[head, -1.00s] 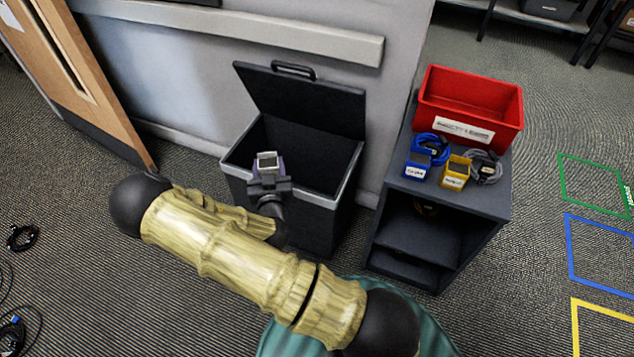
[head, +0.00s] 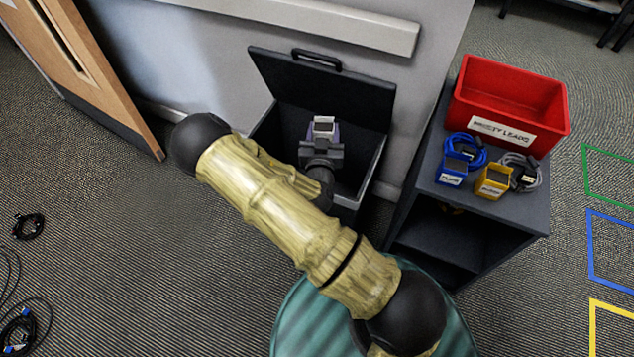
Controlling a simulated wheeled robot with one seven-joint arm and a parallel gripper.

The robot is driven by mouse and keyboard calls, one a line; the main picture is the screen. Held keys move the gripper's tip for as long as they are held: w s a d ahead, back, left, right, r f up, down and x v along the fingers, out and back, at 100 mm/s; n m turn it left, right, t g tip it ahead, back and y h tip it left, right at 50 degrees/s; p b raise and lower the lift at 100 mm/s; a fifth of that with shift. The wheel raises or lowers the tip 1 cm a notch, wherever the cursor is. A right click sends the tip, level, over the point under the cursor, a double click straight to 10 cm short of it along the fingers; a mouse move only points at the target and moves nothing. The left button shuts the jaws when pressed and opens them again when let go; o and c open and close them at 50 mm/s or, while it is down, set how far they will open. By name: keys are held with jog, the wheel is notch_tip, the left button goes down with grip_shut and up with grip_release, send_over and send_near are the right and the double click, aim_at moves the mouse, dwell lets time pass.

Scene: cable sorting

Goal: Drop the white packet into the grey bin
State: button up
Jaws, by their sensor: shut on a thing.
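The grey bin (head: 374,170) stands against the wall, dark-sided with a lighter grey rim. Its black lid (head: 322,92) is hinged up and open. My gripper (head: 323,138) is over the bin's opening, shut on a small pale thing, which I take for the white packet (head: 323,126). My arm hides the bin's front left part.
A dark shelf unit (head: 483,212) stands right of the bin. On it are a red labelled tray (head: 505,105), a blue-tagged cable (head: 453,171) and a yellow-tagged cable (head: 493,183). Loose black cables (head: 28,226) lie on the floor at left. A wooden door (head: 105,80) is at upper left.

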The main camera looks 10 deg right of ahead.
jog(key=shift+w+d+f+h+b, duration=0.15)
jog(key=shift+w+f+h+b, duration=0.2)
jog(key=shift+b, duration=0.35)
jog(key=w+b, duration=0.1)
jog(key=w+f+b, duration=0.1)
jog(key=b, duration=0.1)
jog(key=w+m+h+b, duration=0.1)
jog(key=b, duration=0.1)
jog(key=shift+w+f+g, duration=0.3)
jog(key=shift+m+h, duration=0.4)
jog(key=shift+h, duration=0.05)
jog(key=shift+w+r+b, duration=0.35)
jog(key=shift+w+b, duration=0.35)
jog(key=shift+b, duration=0.05)
jog(key=shift+w+r+b, duration=0.35)
jog(key=shift+w+b, duration=0.35)
jog(key=shift+b, duration=0.1)
jog(key=shift+w+r+b, duration=0.35)
jog(key=shift+w+b, duration=0.35)
jog(key=shift+b, duration=0.05)
notch_tip(320, 180, down, 6)
jog(key=b, duration=0.4)
jog(key=shift+b, duration=0.3)
